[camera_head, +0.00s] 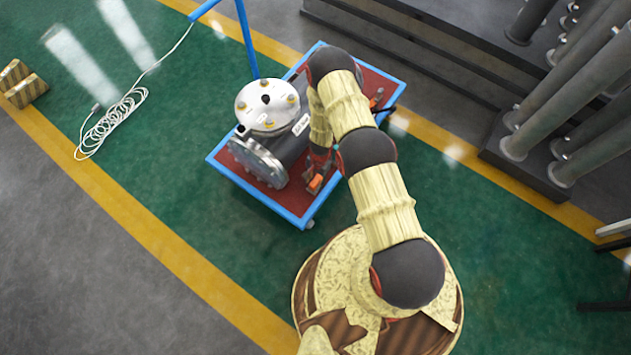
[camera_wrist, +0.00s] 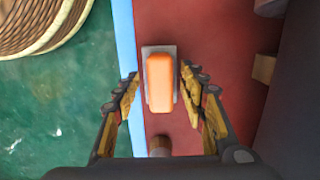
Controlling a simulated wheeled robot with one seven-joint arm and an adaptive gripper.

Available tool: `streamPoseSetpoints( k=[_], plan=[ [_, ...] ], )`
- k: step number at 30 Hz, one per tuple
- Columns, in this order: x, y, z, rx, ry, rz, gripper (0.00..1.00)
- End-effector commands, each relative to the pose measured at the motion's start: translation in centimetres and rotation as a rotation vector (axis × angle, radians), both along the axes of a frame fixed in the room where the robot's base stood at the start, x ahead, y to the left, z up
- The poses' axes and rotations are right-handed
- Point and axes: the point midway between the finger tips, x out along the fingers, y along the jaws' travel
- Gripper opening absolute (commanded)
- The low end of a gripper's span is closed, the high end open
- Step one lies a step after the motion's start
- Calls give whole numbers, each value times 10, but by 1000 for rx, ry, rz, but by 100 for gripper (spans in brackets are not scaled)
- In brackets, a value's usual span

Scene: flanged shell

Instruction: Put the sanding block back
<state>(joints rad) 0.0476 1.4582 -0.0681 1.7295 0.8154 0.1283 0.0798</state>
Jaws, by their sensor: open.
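The sanding block (camera_wrist: 160,82) has an orange top on a grey base. It lies on the red deck of the blue-edged cart, close to the blue edge. It also shows small in the head view (camera_head: 315,184), by the end of my arm. My gripper (camera_wrist: 158,82) is open, with one finger on each side of the block. I see gaps between the fingers and the block's sides. In the head view my gripper is mostly hidden by my arm.
A large grey flanged shell (camera_head: 268,108) with a round white top stands on the cart (camera_head: 237,182), left of my arm. A coiled white cable (camera_head: 115,120) lies on the green floor. Dark pipes on a rack (camera_head: 565,85) stand at the right.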

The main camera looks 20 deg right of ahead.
Motion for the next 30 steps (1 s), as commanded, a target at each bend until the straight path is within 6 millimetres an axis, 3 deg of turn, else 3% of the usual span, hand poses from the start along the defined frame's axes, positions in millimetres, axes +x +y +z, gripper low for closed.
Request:
streamPoseSetpoints(
  k=[6, 15, 21, 30],
  plan=[
    [5, -5, 51, 0, -3, 0, 42],
    [7, -10, 100, -1, -3, -2, 42],
    [7, -11, 111, 0, -1, -2, 42],
    [8, -11, 111, 0, 0, -2, 42]
  ],
)
